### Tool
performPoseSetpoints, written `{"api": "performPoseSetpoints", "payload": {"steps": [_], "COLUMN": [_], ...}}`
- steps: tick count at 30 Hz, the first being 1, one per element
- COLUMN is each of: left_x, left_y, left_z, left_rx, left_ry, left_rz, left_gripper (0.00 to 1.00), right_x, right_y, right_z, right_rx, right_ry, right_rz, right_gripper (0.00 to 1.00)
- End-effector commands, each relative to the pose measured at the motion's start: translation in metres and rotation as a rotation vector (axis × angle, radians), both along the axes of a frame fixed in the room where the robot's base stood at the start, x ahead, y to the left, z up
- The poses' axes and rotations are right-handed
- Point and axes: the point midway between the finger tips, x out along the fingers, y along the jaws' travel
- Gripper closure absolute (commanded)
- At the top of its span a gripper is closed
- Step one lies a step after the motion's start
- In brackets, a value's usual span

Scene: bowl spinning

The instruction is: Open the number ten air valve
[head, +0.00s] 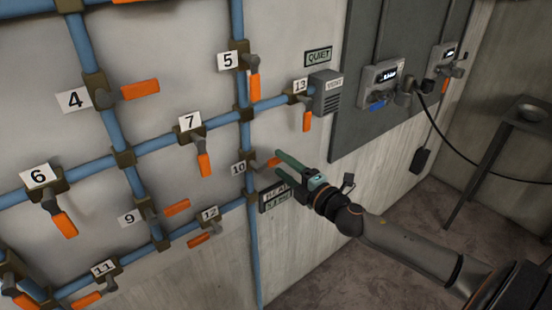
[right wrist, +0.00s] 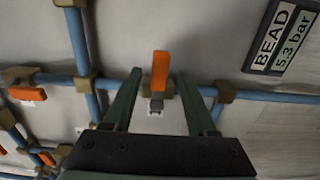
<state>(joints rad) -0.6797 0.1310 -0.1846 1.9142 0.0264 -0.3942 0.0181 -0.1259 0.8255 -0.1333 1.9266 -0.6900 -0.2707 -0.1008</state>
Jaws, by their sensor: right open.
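The number ten valve sits on the right vertical blue pipe, beside its white "10" label (head: 239,169). Its orange handle (head: 272,162) points right, across the pipe. In the right wrist view the handle (right wrist: 160,70) stands across the pipe, between the two fingers. My right gripper (head: 279,163) is open, its fingertips close to the handle, one on each side. In the right wrist view gaps show between the handle and both fingers of the gripper (right wrist: 157,82). Part of the handle is hidden behind the fingers in the head view. My left gripper is not in view.
Blue pipes (head: 120,148) with several other orange-handled valves cover the left wall. Valve 12 (head: 200,239) is below and valve 13 (head: 306,121) above right. A "BEAD" sign (right wrist: 282,38) is close by. A grey panel with gauges (head: 383,78) and a small table (head: 518,122) stand right.

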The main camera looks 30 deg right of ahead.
Motion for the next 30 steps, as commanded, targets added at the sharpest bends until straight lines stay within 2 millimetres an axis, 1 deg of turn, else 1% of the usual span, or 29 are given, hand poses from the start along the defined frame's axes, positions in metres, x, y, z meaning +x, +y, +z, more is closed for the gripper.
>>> {"api": "performPoseSetpoints", "payload": {"steps": [1,3,9,20,23,30], "left_x": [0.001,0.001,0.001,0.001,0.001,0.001], "left_y": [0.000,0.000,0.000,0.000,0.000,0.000], "left_z": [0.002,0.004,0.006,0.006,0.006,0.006], "left_rx": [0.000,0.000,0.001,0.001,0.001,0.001], "left_ry": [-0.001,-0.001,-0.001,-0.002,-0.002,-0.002], "left_rz": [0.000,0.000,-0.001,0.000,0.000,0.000], "left_gripper": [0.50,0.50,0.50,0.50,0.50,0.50], "right_x": [0.007,0.014,0.028,0.031,0.031,0.031], "right_y": [0.000,0.001,0.002,0.003,0.003,0.003], "right_z": [0.002,0.002,0.001,0.000,0.000,0.000], "right_rx": [-0.001,0.000,0.001,0.001,0.001,0.001], "right_ry": [-0.002,-0.002,-0.001,0.001,0.001,0.000], "right_rz": [0.000,-0.001,-0.001,0.000,0.000,0.000], "right_gripper": [0.43,0.43,0.43,0.43,0.52,0.79]}}
